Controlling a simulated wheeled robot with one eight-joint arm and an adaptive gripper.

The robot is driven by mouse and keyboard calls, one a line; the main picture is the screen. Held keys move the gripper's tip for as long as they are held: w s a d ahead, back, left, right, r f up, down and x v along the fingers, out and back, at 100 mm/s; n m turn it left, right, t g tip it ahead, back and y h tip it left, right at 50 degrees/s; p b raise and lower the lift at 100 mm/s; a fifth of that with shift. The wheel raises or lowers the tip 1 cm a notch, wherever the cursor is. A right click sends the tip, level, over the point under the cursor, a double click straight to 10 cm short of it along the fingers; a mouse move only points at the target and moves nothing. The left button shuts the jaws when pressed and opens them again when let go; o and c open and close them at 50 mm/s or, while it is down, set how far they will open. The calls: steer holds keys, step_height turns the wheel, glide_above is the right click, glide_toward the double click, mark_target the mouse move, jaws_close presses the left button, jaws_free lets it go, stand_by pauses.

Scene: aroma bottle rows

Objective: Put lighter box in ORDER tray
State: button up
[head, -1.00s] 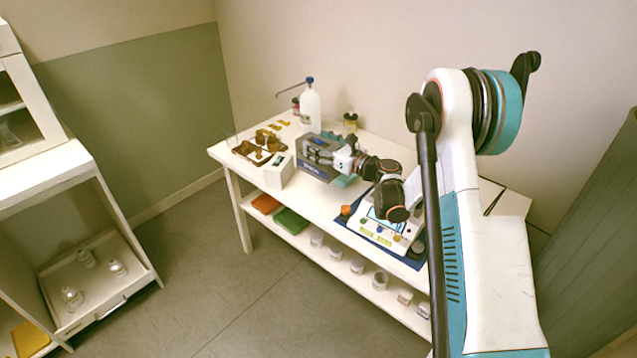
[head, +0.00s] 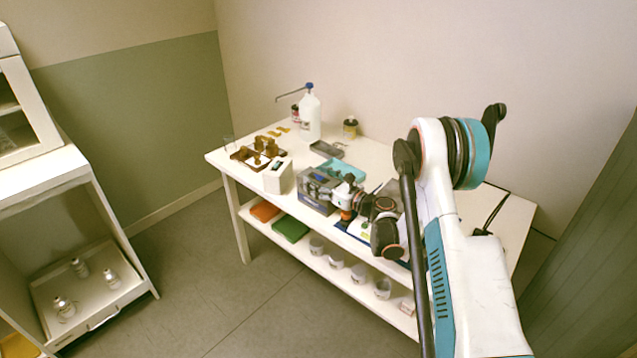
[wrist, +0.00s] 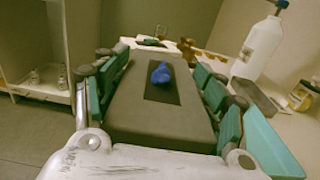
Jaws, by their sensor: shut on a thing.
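My gripper (wrist: 164,95) is shut on a grey box (wrist: 150,124), with teal finger pads along both of its sides. The box has a dark slot on top with a blue tuft in it. In the head view the same box (head: 316,203) is at the table's front edge, partly covered by my gripper (head: 328,186); whether it touches the table is unclear. No ORDER lettering is readable. A teal tray (head: 349,169) lies just behind the box, and a pale tray (head: 88,303) holding several white bottles is on the left cabinet's lower shelf.
A white box (head: 278,178) stands left of the held box. Open floor (head: 205,290) lies between table and cabinet.

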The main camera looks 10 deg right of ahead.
steer(key=o, duration=1.7)
steer(key=shift+s+d+r, duration=0.1)
steer(key=shift+s+r, duration=0.05)
steer(key=p+v, duration=0.2)
steer(key=v, duration=0.9)
steer(key=shift+s+d, duration=0.15)
steer(key=shift+s, duration=0.15)
